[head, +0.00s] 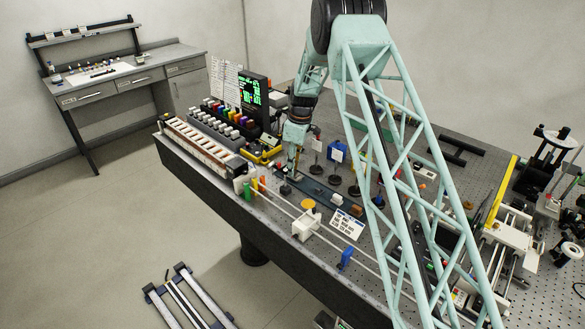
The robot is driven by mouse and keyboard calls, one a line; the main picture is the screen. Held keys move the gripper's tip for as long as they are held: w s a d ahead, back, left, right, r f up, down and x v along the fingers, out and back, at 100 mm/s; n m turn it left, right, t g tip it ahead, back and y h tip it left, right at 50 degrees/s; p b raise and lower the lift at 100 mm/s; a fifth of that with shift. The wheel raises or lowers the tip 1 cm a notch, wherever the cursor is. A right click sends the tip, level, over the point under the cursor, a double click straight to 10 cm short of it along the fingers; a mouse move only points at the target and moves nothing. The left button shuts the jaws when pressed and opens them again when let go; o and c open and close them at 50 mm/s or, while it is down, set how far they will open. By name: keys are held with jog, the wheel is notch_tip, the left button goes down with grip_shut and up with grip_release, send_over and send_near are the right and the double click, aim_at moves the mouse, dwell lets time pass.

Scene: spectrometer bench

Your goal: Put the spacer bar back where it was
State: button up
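My gripper (292,170) points down over the bench, at the left end of a long dark slate-coloured strip (318,192). It is small and partly lost against the things behind it, so I cannot tell whether it is open or holds anything. A small dark block (285,189) sits just below it. A light grey block (336,199) and a brown block (357,211) stand farther right near the strip. No piece is clearly recognisable as the spacer bar at this size.
Posts on round bases, one with a blue mount (336,150), stand close right of my gripper. A monitor (253,92) and a keyed rack (205,146) are to the left. A rail with a white carriage (305,225) and blue stop (346,258) runs along the front.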

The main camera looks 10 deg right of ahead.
aim_at(296, 174)
jog(key=shift+r, duration=0.2)
notch_tip(296, 174, up, 12)
jog(key=d, duration=0.1)
jog(key=shift+s, duration=0.4)
dwell(0.4)
jog(key=shift+d, duration=0.1)
dwell(0.6)
